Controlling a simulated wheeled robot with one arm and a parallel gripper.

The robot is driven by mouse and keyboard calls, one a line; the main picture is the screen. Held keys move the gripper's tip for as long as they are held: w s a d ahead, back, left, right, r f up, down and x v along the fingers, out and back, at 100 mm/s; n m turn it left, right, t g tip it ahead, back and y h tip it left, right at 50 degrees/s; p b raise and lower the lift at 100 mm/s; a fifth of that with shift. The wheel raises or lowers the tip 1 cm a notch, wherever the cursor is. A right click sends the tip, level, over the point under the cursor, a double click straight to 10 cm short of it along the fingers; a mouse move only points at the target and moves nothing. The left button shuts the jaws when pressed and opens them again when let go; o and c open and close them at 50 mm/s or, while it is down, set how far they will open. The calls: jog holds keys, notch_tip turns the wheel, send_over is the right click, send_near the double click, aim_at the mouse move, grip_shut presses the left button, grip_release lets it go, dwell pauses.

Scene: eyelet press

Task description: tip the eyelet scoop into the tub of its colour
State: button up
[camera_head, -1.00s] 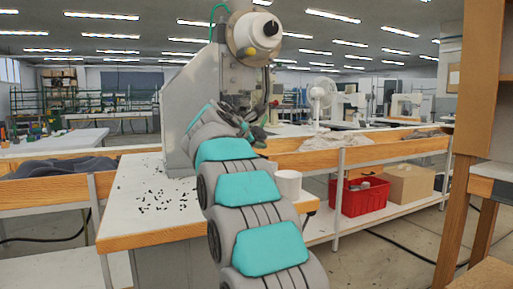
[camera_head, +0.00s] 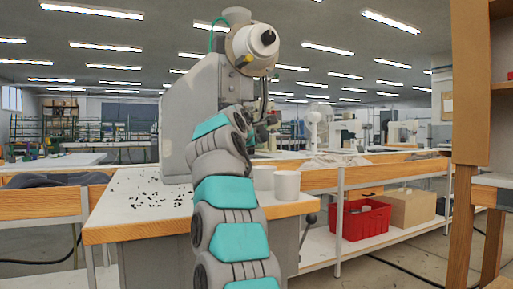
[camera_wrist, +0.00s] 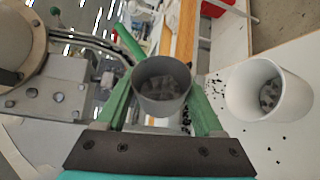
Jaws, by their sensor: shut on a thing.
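My gripper (camera_wrist: 160,112) is shut on a grey, round, cup-like scoop (camera_wrist: 163,104), one green finger on each side. The scoop's mouth faces the wrist camera and dark grey bits lie inside it. A white tub (camera_wrist: 240,92) stands to the right of the scoop in the wrist view, apart from it, with grey pieces inside. In the head view two white tubs, a nearer one (camera_head: 286,186) and one partly behind it (camera_head: 262,177), stand on the bench right of my arm. Their contents are hidden there. My gripper is small and unclear beside the press in that view.
The grey eyelet press (camera_head: 180,125) stands close to the left of my arm. Dark bits are scattered on the white bench top (camera_head: 115,215). A lever with a dark knob (camera_head: 310,219) sticks out by the bench's right edge. A red crate (camera_head: 365,222) sits on a lower shelf.

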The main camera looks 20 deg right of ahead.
jog(key=m+b, duration=0.1)
jog(key=b, duration=0.1)
jog(key=shift+s+d+f+m+t+h+b, duration=0.2)
jog(key=shift+s+m+t+h+b, duration=0.1)
jog(key=shift+m+t, duration=0.1)
jog(key=shift+s+d+r+m+t+h+b, duration=0.15)
jog(key=shift+s+r+m+t+b, duration=0.1)
jog(key=shift+m+b, duration=0.4)
jog(key=shift+s+d+r+m+t+h+b, duration=0.1)
jog(key=shift+s+r+m+t+h+b, duration=0.1)
jog(key=shift+m+b, duration=0.4)
dwell(3.0)
